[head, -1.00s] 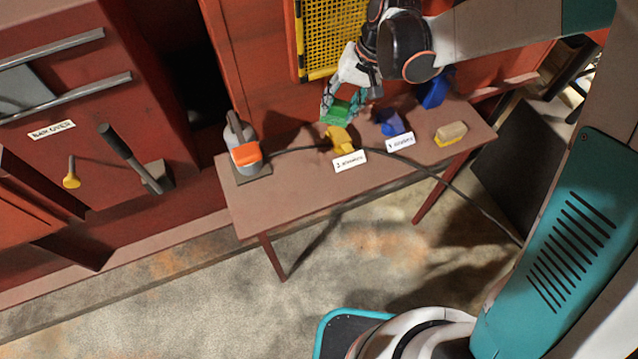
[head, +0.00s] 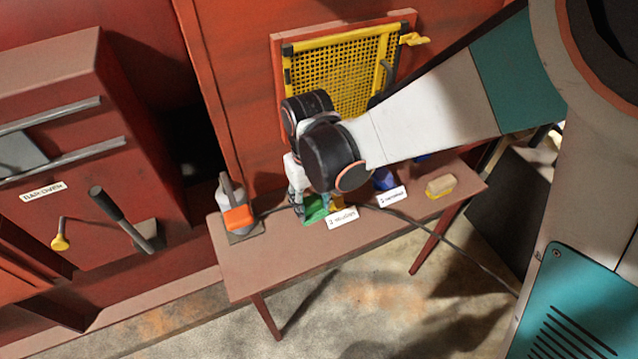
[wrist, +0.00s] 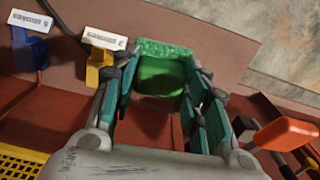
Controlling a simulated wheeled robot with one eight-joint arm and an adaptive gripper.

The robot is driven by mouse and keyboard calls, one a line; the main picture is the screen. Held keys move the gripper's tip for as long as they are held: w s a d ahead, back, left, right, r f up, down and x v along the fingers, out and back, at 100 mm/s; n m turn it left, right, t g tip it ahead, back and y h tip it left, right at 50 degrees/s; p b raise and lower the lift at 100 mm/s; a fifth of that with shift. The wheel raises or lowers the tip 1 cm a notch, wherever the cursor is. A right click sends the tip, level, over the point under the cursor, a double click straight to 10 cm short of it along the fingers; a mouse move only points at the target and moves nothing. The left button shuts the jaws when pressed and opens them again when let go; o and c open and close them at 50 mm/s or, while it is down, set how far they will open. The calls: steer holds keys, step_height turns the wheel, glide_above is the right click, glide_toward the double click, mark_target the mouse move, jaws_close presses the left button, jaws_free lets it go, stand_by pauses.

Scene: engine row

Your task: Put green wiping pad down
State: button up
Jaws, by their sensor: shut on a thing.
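The green wiping pad (wrist: 162,72) is between the fingers of my gripper (wrist: 160,85) in the wrist view. My gripper is shut on it. In the head view the green pad (head: 315,208) shows just below my gripper (head: 306,205), over the back part of the narrow brown table (head: 270,265), left of a yellow thing (head: 337,203). My wrist hides part of the gripper there. I cannot tell whether the pad touches the table top.
A grey and orange tool (head: 236,215) stands at the table's left end. White label cards (head: 342,217) stand near the yellow thing and a blue thing (head: 384,180). A tan and yellow brush-like block (head: 440,186) lies at the right. A dark cable crosses the table. The front left is clear.

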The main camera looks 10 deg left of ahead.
mark_target(311, 217)
step_height(311, 217, down, 19)
steer(key=b, duration=1.2)
steer(key=shift+f+b, duration=0.1)
steer(key=shift+b, duration=0.2)
steer(key=o, duration=0.9)
steer(key=shift+o, duration=0.2)
steer(key=shift+f, duration=0.1)
steer(key=r+p, duration=0.2)
steer(key=r, duration=0.2)
steer(key=r+p, duration=0.1)
steer(key=r, duration=0.4)
steer(key=s+r+p, duration=0.1)
steer(key=r+p, duration=0.1)
steer(key=r, duration=0.3)
steer(key=shift+p, duration=0.35)
